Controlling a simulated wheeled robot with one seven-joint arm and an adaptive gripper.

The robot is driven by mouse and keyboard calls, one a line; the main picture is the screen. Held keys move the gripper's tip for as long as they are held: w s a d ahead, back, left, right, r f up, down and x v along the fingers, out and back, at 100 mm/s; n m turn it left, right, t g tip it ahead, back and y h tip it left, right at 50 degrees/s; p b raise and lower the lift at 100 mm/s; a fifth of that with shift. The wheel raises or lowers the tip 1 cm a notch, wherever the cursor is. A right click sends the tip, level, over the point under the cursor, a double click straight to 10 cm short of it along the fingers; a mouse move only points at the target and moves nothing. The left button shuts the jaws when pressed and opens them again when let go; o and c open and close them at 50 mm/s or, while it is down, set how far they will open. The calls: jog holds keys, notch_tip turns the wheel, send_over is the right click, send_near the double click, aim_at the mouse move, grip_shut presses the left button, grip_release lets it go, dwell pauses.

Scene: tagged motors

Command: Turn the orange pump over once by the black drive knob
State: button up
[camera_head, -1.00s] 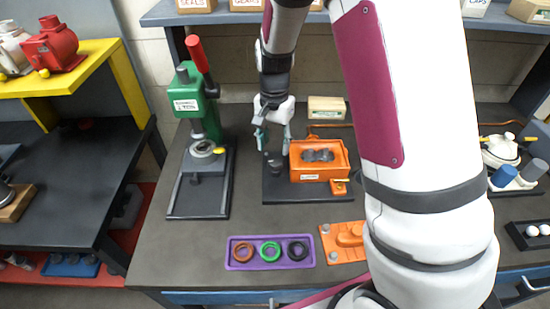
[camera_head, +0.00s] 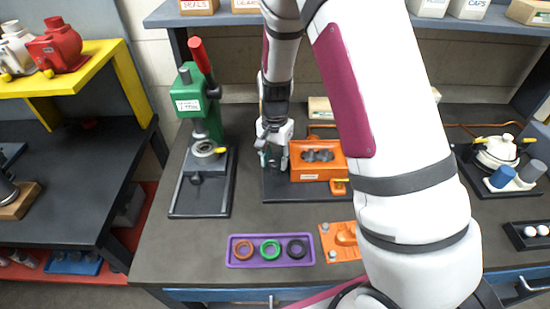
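The orange pump (camera_head: 318,169) sits on a black base plate (camera_head: 290,194) in the middle of the bench, with dark round parts on its top. The black drive knob (camera_head: 274,162) stands at the pump's left end and is mostly hidden by my gripper.
A green press (camera_head: 190,101) with a red lever stands close left of my gripper. A purple tray (camera_head: 270,261) with rings and an orange plate (camera_head: 341,241) lie in front. A wooden box (camera_head: 320,108) is behind, partly hidden by my arm.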

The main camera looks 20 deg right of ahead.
jog(key=shift+n, duration=0.3)
jog(key=n, duration=0.4)
jog(key=shift+s+d, duration=0.1)
jog(key=n, duration=0.5)
jog(key=shift+d, duration=0.1)
jog(key=n, duration=0.4)
jog(key=shift+d, duration=0.1)
jog(key=n, duration=0.5)
jog(key=shift+d, duration=0.1)
dwell(0.4)
jog(key=o, duration=0.9)
